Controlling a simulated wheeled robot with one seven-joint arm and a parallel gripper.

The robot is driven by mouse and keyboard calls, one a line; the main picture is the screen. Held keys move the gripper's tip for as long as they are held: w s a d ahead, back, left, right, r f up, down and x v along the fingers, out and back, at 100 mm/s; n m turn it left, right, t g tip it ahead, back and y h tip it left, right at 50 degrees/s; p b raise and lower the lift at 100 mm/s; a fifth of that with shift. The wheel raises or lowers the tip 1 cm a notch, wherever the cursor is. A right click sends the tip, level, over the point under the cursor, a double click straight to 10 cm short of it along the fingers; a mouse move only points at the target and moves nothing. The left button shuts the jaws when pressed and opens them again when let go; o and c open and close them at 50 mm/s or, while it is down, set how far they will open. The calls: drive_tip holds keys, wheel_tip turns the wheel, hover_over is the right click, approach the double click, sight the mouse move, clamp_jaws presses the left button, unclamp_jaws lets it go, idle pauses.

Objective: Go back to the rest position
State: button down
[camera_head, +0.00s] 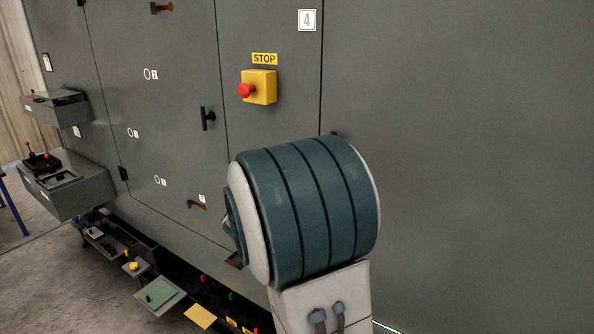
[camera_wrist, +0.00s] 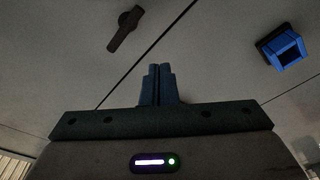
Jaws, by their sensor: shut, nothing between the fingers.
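My gripper (camera_wrist: 158,84) shows in the wrist view. Its two blue-grey fingers are together, with nothing between them. They point toward the grey cabinet face (camera_wrist: 210,60) and look apart from it. In the head view the gripper is hidden; my arm's teal and white joint fills the middle right, in front of the grey enclosure (camera_head: 450,120).
A yellow box with a red stop button (camera_head: 260,87) and a black door handle (camera_head: 208,118) project from the enclosure. Grey shelves (camera_head: 75,190) jut out at left. Small trays (camera_head: 160,296) sit low down. A blue square part (camera_wrist: 284,49) is in the wrist view.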

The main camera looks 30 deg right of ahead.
idle(0.4)
drive_tip(key=s+a+f+n+t+y, duration=0.1)
drive_tip(key=s+a+f+n+y, duration=0.1)
drive_tip(key=a+y, duration=0.65)
drive_tip(key=s+a+f+n+t+y, duration=0.1)
drive_tip(key=s+a+f+n+y, duration=0.1)
drive_tip(key=a+y, duration=0.65)
drive_tip(key=s+a+f+g, duration=0.1)
drive_tip(key=s+f+g, duration=0.1)
drive_tip(key=s, duration=0.5)
drive_tip(key=s+a+f+m+g, duration=0.1)
drive_tip(key=s+a+f+g, duration=0.1)
drive_tip(key=s, duration=0.5)
drive_tip(key=s+a+f+g, duration=0.2)
drive_tip(key=s+f+g, duration=0.1)
drive_tip(key=s, duration=0.4)
drive_tip(key=shift+s+f+m+g+h, duration=0.15)
drive_tip(key=shift+f+m+g+h, duration=0.2)
drive_tip(key=shift+g, duration=0.45)
drive_tip(key=shift+s, duration=0.1)
